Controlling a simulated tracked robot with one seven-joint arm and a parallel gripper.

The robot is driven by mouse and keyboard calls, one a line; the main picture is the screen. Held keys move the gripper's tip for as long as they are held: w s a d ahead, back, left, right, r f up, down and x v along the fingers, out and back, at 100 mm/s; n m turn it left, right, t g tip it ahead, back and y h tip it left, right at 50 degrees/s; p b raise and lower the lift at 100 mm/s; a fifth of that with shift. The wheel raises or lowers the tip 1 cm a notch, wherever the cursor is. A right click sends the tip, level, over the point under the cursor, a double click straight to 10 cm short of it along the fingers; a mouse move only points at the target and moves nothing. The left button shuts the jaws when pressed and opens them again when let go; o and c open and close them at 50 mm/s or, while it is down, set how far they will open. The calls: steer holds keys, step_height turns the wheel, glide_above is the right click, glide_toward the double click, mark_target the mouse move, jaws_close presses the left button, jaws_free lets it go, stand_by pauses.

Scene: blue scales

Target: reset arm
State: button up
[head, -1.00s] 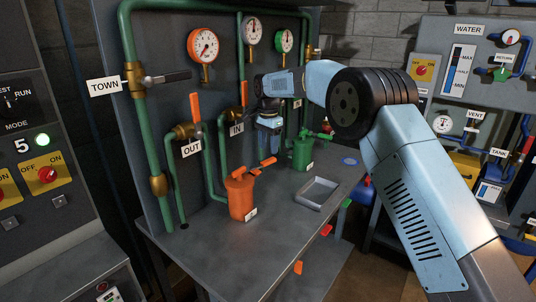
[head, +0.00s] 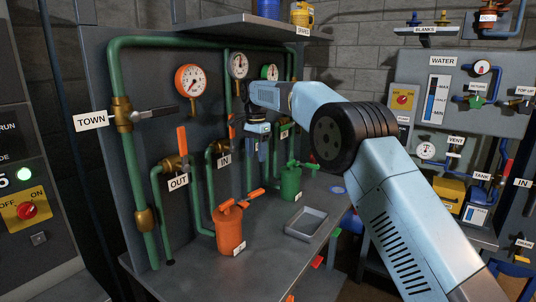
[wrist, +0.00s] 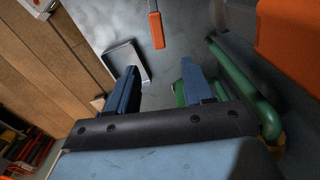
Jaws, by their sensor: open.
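My pale blue arm reaches in from the lower right of the head view. My gripper (head: 262,146), dark blue, points down in front of the pipe panel, above the bench. In the wrist view its two blue fingers (wrist: 160,88) stand apart with nothing between them. The orange can (head: 230,230) with an orange lever stands on the bench, below and to the left of the gripper. The green can (head: 291,184) stands to its lower right.
A metal tray (head: 306,224) lies on the bench (head: 197,272). Green pipes, an orange OUT valve lever (head: 182,140) and gauges (head: 190,80) line the panel. A shelf (head: 230,32) runs above them. The WATER board (head: 455,95) hangs at the right.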

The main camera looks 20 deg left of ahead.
steer(key=shift+r, duration=0.1)
steer(key=s+d+r+n+t, duration=0.15)
steer(key=d+r, duration=0.45)
steer(key=d, duration=0.6)
steer(key=s+d+r+y, duration=0.1)
steer(key=s+d+r, duration=0.3)
steer(key=d, duration=0.8)
steer(key=s+d+r+n+t, duration=0.1)
steer(key=d+r, duration=0.6)
steer(key=d, duration=0.5)
steer(key=s+d+f+t, duration=0.1)
steer(key=s+d+t, duration=0.1)
steer(key=s+d, duration=1.25)
steer(key=s+d+f+n, duration=0.1)
steer(key=s+d+f, duration=0.4)
steer(key=s, duration=0.2)
steer(key=s+d+f+n+t+h, duration=0.1)
steer(key=s+d+f, duration=0.3)
steer(key=s, duration=0.4)
steer(key=shift+s+d+f, duration=0.2)
steer(key=shift+d+f, duration=0.2)
steer(key=shift+f, duration=0.35)
steer(key=shift+c, duration=0.8)
